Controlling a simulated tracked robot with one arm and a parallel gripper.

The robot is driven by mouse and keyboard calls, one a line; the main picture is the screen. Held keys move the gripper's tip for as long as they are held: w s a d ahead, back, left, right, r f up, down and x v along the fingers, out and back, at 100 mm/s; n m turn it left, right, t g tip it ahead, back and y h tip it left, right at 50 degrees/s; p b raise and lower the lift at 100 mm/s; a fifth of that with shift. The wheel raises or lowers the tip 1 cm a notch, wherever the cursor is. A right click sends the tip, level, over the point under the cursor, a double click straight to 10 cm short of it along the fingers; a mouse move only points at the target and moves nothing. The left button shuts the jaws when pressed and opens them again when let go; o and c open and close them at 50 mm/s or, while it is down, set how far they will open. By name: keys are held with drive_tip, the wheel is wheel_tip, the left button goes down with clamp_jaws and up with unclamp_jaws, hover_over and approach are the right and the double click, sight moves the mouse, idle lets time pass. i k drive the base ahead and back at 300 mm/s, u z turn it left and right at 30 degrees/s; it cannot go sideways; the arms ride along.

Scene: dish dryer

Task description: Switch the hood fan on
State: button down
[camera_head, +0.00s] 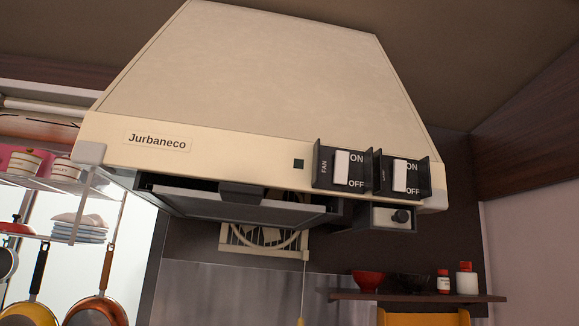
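The cream range hood (255,75) fills the upper middle of the view, with a "Jurbaneco" label (158,142) on its front lip. The fan switch (341,167) is a white rocker in a black housing marked "FAN", at the right part of the lip. "ON" is printed at the upper right of it and "OFF" at the lower right. I cannot tell for sure which side is pressed. A second, similar white switch (400,176) sits just right of it, its side label too small to read. My gripper does not show in this view.
A wall vent (263,240) with a hanging cord is under the hood. A shelf (420,297) with bowls and bottles is at lower right; a dish rack (60,187) and hanging pans are at left.

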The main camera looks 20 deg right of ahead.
sight(341, 169)
drive_tip(key=u, duration=0.1)
drive_tip(key=k, duration=0.95)
drive_tip(key=z, duration=0.5)
drive_tip(key=i, duration=1)
